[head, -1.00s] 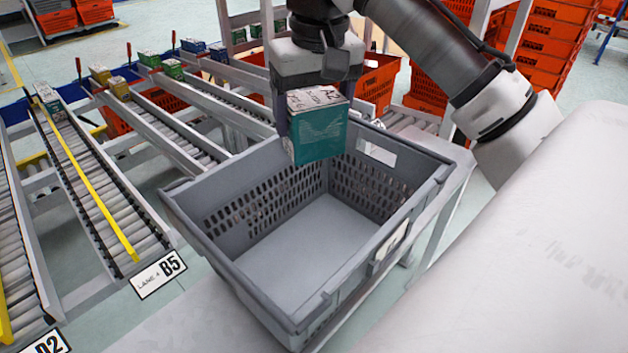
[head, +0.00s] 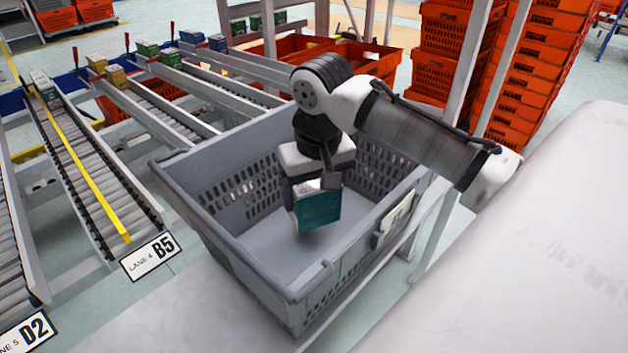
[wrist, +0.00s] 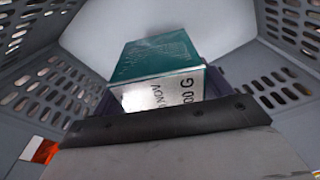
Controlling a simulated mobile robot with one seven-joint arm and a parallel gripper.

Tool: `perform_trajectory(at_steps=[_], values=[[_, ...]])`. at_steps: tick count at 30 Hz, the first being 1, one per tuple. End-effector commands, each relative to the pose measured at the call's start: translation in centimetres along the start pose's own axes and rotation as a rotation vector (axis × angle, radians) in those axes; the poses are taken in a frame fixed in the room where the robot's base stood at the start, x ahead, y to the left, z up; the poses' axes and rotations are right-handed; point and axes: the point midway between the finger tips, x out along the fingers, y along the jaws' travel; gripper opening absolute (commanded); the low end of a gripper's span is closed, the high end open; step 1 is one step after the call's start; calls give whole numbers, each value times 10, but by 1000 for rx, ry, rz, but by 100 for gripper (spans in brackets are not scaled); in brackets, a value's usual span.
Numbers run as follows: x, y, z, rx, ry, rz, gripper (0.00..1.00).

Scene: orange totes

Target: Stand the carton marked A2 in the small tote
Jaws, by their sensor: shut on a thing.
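My gripper (head: 316,180) is shut on a teal carton (head: 319,209) with a pale, printed top. It holds the carton inside the grey tote (head: 225,238), between the tote walls. The carton looks roughly upright, and I cannot tell whether its base touches the tote floor. In the wrist view the carton (wrist: 160,62) shows its teal side and a pale face with dark lettering, and the tote's slotted walls surround it. I cannot read an A2 mark on it. The rest of the tote floor that shows is bare.
Orange totes (head: 540,75) are stacked at the back right. A pale surface (head: 530,260) fills the right.

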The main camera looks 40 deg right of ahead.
Motion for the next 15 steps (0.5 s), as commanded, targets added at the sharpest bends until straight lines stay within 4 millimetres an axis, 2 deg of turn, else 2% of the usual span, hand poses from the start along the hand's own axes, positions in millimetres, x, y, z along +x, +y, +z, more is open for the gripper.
perform_trajectory(at_steps=[3,8,15], values=[[13,0,1,0,1,2,48],[24,0,3,0,0,1,48],[53,0,6,0,1,1,48]])
